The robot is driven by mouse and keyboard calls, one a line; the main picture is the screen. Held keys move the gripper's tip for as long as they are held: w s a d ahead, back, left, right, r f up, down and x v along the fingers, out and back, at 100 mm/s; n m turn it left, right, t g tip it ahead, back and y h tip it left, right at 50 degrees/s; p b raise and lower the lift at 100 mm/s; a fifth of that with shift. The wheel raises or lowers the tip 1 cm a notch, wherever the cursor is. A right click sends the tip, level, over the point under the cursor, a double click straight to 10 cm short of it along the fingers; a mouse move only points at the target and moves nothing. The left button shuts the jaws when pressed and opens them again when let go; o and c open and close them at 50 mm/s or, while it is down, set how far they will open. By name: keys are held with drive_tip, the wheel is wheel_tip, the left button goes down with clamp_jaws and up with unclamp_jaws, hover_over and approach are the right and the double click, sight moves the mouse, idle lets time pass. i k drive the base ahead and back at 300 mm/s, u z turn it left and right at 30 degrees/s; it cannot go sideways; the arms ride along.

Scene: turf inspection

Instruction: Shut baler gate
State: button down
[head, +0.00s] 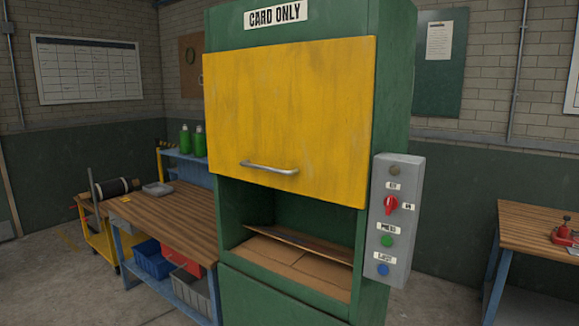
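The green baler (395,110) stands in the middle of the head view under a "CARD ONLY" sign. Its yellow gate (300,110) is raised, covering the upper front. A silver bar handle (269,167) sits near the gate's lower edge. Below the gate the chamber is open, with flat brown cardboard (290,262) inside. My gripper is not in view.
A wooden workbench (175,212) with bins below adjoins the baler's left side. A yellow cart (100,238) stands farther left. Another wooden table (540,232) with a red tool (565,236) is at the right. Bare floor shows at the lower left.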

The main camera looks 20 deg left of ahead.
sight(294, 118)
drive_tip(key=z, duration=1.1)
drive_tip(key=k, duration=0.15)
drive_tip(key=u, duration=3.5)
drive_tip(key=i, duration=1)
drive_tip(key=u, duration=0.1)
drive_tip(key=k, duration=0.25)
drive_tip(key=u, duration=0.05)
